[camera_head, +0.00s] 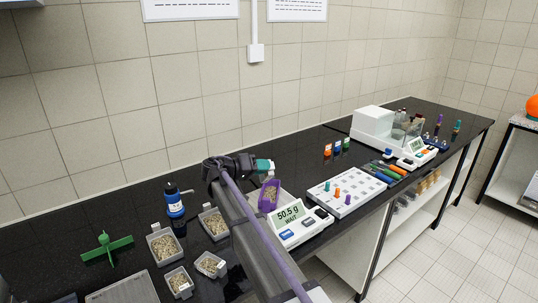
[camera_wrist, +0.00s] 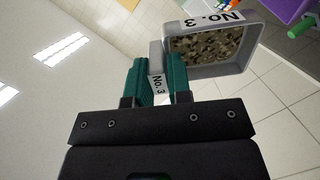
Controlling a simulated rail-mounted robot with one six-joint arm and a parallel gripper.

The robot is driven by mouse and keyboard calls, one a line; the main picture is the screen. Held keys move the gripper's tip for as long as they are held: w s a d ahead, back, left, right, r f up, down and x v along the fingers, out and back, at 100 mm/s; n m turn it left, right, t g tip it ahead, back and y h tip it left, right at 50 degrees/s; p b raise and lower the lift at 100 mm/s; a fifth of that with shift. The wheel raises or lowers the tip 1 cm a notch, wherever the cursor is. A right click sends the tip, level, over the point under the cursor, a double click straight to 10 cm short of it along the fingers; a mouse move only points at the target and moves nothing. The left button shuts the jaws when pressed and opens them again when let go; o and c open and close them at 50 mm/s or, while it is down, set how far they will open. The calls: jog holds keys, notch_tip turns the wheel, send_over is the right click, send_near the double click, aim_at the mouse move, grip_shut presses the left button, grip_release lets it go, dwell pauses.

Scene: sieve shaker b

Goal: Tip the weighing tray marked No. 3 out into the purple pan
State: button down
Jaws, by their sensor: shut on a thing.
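My gripper (camera_wrist: 160,84) is shut on the tab of a grey weighing tray (camera_wrist: 208,70) marked No. 3, seen in the wrist view. Brown and beige grains (camera_wrist: 205,45) lie inside it. The wrist view is turned far over, with ceiling lights at the left and floor at the right. In the head view my gripper (camera_head: 263,165) is above the bench near the balance; the held tray is not clear there. The purple pan (camera_head: 269,195) sits by the balance (camera_head: 291,224) and holds some grains. A purple edge (camera_wrist: 290,11) shows in the wrist view's top right corner.
Several grey trays of grains, one of them here (camera_head: 165,246), stand at the left. A white rack (camera_head: 346,191) lies right of the balance. My arm hides part of the bench.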

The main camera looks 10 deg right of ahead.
notch_tip(320, 180, up, 3)
jog(key=g+y+p, duration=0.1)
jog(key=y+p, duration=0.4)
jog(key=p, duration=0.3)
jog(key=shift+d+r, duration=0.1)
jog(key=shift+r, duration=0.05)
jog(key=y+p, duration=0.2)
jog(key=g+y+p, duration=0.1)
jog(key=p, duration=0.2)
jog(key=shift+d+r+y, duration=0.1)
jog(key=shift+r+y, duration=0.3)
jog(key=g+y+p, duration=0.1)
jog(key=y+p, duration=0.1)
jog(key=y, duration=0.2)
jog(key=shift+w+p, duration=0.1)
jog(key=shift+p, duration=0.25)
jog(key=g+y, duration=0.1)
jog(key=y, duration=0.2)
jog(key=shift+f, duration=0.2)
jog(key=shift+a, duration=0.2)
